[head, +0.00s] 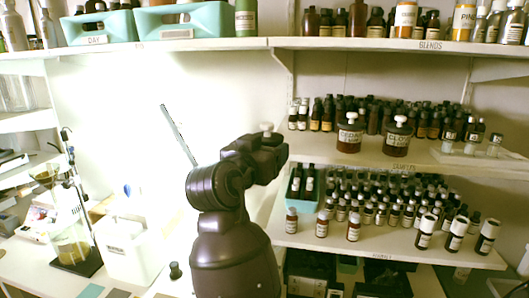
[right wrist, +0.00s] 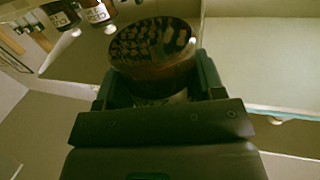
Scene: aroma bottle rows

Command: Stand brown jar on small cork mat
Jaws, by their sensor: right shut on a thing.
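My right gripper (head: 268,140) is raised in front of the shelves in the head view. In the right wrist view the right gripper (right wrist: 155,92) is shut on a brown jar (right wrist: 152,68), whose dark round top faces the camera. In the head view my gripper hides nearly all of this jar; only a pale knob shows above it. I cannot make out a cork mat for certain in either view. My left gripper is not in view.
Two labelled brown jars, CEDAR (head: 349,137) and CLOVE (head: 396,140), stand on the middle shelf (head: 425,158) before several small bottles. A lower shelf (head: 385,240) holds more bottle rows. A glass apparatus (head: 72,225) and white container (head: 130,250) stand on the left bench.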

